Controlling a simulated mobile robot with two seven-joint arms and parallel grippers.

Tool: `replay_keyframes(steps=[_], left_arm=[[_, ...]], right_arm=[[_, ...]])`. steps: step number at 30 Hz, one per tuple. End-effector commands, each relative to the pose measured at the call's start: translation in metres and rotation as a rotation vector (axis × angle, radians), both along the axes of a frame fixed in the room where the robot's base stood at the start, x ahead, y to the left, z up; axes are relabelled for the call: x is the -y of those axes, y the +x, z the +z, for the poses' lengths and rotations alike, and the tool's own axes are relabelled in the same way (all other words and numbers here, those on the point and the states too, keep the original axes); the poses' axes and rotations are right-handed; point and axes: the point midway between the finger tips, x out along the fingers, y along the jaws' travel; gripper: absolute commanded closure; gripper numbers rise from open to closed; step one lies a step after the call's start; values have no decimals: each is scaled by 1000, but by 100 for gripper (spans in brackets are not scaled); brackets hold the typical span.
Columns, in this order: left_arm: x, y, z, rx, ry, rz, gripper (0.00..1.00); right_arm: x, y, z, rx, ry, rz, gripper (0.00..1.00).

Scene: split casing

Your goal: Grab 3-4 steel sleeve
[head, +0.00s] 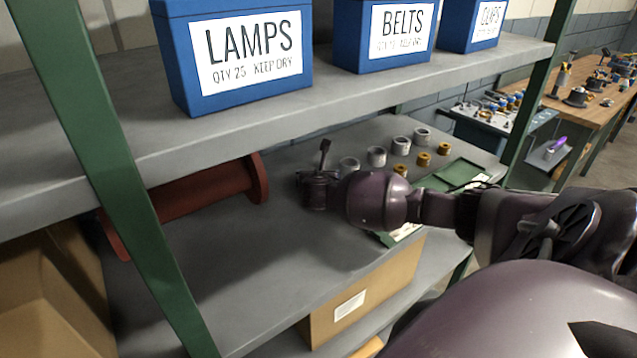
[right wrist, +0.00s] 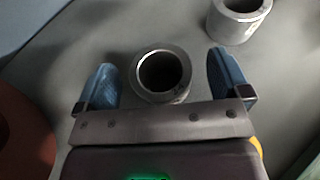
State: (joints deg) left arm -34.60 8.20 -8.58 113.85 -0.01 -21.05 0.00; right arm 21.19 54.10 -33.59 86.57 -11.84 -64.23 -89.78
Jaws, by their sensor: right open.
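Several grey steel sleeves stand upright in a row on the middle shelf in the head view. The nearest sleeve (head: 349,164) is partly hidden by my right arm, and another steel sleeve (head: 376,156) stands behind it. In the right wrist view, my right gripper (right wrist: 160,64) is open, with one steel sleeve (right wrist: 163,75) between its blue fingers. Gaps show on both sides, so the fingers seem not to touch it. Another steel sleeve (right wrist: 238,20) stands at the upper right. I cannot read any size marks. My left gripper is not in view.
Brass-coloured sleeves (head: 424,159) stand beside the steel row. A green tray (head: 462,172) lies to the right. A red spool (head: 205,194) lies to the left. Above is a shelf (head: 350,88) with blue bins (head: 240,50); a green post (head: 105,160) stands at the left.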

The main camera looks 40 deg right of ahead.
Motion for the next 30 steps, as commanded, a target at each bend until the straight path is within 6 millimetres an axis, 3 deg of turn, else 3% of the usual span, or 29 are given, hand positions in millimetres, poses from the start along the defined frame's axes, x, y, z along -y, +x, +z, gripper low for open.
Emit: replay_keyframes(steps=[2,16,25,30], left_arm=[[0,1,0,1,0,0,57],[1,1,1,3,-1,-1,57],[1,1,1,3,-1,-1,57],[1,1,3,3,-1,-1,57]], right_arm=[[0,0,0,0,0,0,6],[0,0,0,0,0,0,78],[0,1,6,4,-1,-1,78],[0,1,28,7,-3,1,78]])
